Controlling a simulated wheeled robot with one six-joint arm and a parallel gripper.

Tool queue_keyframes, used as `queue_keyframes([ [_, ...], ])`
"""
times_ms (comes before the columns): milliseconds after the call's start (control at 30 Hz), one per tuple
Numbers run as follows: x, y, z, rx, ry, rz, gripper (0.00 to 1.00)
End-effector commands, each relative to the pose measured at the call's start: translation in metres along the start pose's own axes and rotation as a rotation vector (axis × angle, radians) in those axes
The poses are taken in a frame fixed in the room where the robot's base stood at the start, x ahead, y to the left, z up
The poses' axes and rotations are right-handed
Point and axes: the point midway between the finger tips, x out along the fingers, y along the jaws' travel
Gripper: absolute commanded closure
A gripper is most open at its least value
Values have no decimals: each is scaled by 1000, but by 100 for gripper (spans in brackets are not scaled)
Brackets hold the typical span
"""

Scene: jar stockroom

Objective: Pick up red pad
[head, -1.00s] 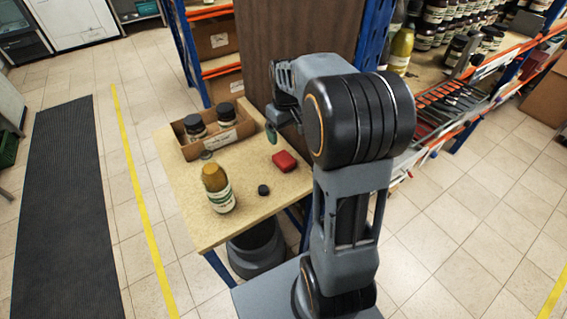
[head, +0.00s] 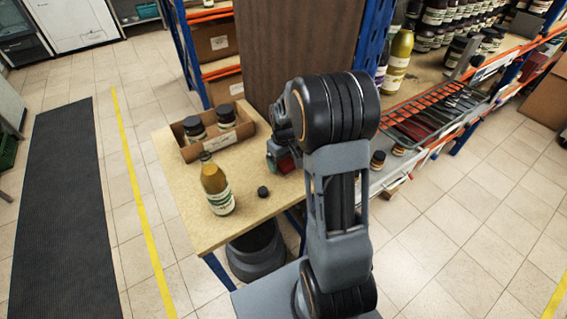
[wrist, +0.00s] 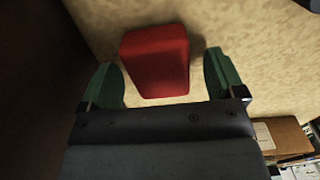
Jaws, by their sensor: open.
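The red pad (wrist: 156,62) lies on the wooden table top, a small red block with rounded edges. In the head view most of it is hidden behind my arm, with a part of the red pad (head: 285,163) showing beside the gripper. My gripper (wrist: 166,82) is open, with its two green fingers on the left and right of the pad in the wrist view. A gap shows between each finger and the pad, and nothing is held. In the head view my gripper (head: 275,157) is low over the table's right side.
A bottle (head: 217,187) with yellow-brown contents and a small black cap (head: 263,192) stand on the table (head: 185,217). A cardboard tray (head: 222,142) with two dark-lidded jars sits at the back. A brown panel (head: 290,45) rises behind the table.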

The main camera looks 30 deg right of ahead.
Motion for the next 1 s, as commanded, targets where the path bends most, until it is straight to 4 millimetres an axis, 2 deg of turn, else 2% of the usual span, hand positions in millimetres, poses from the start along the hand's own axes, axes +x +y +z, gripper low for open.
queue_keyframes([
  [333,6,0,0,1,0,0,12],
  [867,6,0,0,1,0,0,62],
  [1000,5,0,0,1,1,0,65],
])
